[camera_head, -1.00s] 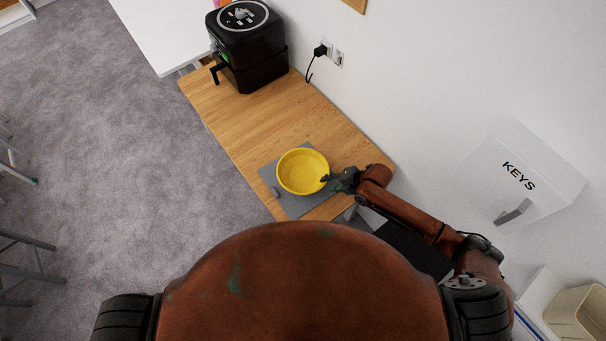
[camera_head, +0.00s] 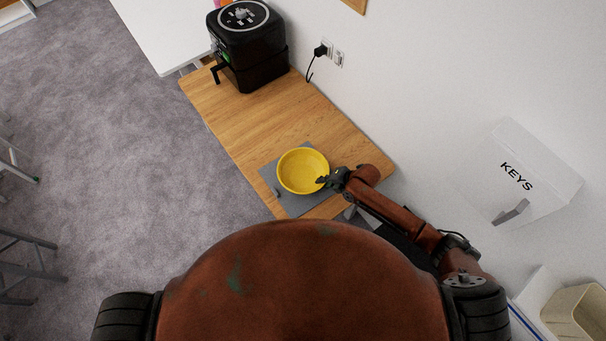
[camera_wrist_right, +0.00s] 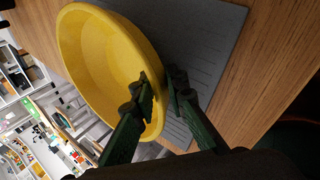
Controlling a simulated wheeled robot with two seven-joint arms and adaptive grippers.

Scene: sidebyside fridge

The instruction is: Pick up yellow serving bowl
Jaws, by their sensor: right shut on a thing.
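My right gripper (camera_head: 324,181) is at the bowl's near right rim. In the right wrist view, the gripper (camera_wrist_right: 159,80) is shut on the wall of the bowl (camera_wrist_right: 95,55), with one finger inside and the other outside. I cannot tell whether the bowl's base touches the mat. My left gripper is not in view.
The wooden table (camera_head: 235,113) is clear between the bowl and a black appliance (camera_head: 249,48) at its far end. A white wall with a KEYS box (camera_head: 526,178) runs along the right. Open carpet lies to the left.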

